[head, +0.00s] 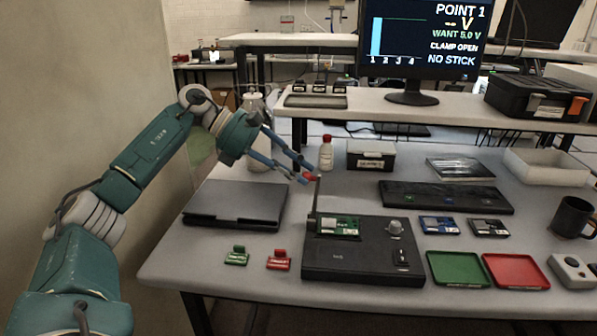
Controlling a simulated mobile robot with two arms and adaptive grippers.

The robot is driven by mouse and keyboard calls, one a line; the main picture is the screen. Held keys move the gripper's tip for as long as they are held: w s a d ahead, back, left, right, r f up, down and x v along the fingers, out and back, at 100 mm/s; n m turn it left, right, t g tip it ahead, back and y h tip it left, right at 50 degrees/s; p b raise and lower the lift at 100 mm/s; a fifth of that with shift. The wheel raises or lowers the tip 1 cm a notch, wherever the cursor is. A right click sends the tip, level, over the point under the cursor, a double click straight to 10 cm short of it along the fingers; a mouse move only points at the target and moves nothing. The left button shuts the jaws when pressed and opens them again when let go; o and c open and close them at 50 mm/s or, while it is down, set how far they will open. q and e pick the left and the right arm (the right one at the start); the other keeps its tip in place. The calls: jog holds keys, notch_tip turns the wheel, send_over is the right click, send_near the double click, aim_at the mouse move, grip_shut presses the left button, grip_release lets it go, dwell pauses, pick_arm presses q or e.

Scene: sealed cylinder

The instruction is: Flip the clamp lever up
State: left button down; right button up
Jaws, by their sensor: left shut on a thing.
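The black test fixture box (362,262) stands on the bench, with a green circuit board (338,226) on its upper left and a round grey knob (395,227). The clamp lever (314,200) is a thin dark bar that stands about upright at the fixture's left back. My left gripper (309,176) is shut on the red tip at the lever's top. The fingers partly cover that tip. The monitor (420,40) reads "POINT 1", "WANT 5.0 V", "CLAMP OPEN" and "NO STICK". My right gripper is not in view.
A closed dark laptop-like case (237,204) lies left of the fixture; green (236,257) and red (279,260) pieces lie in front of it. Green (458,269) and red (516,271) trays and a black mug (571,217) are at right. A white bottle (326,153) stands behind the lever.

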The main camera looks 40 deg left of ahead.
pick_arm(q)
jog(key=shift+s+f, duration=0.15)
jog(key=shift+f, duration=0.4)
jog(key=shift+s+f, duration=0.15)
jog(key=shift+f, duration=0.35)
jog(key=c, duration=1.5)
grip_release()
jog(key=shift+c, duration=0.2)
jog(key=shift+w+a, duration=0.1)
jog(key=shift+a, duration=0.05)
jog(key=v, duration=1.2)
jog(key=shift+w+r, duration=0.15)
jog(key=shift+r, duration=0.15)
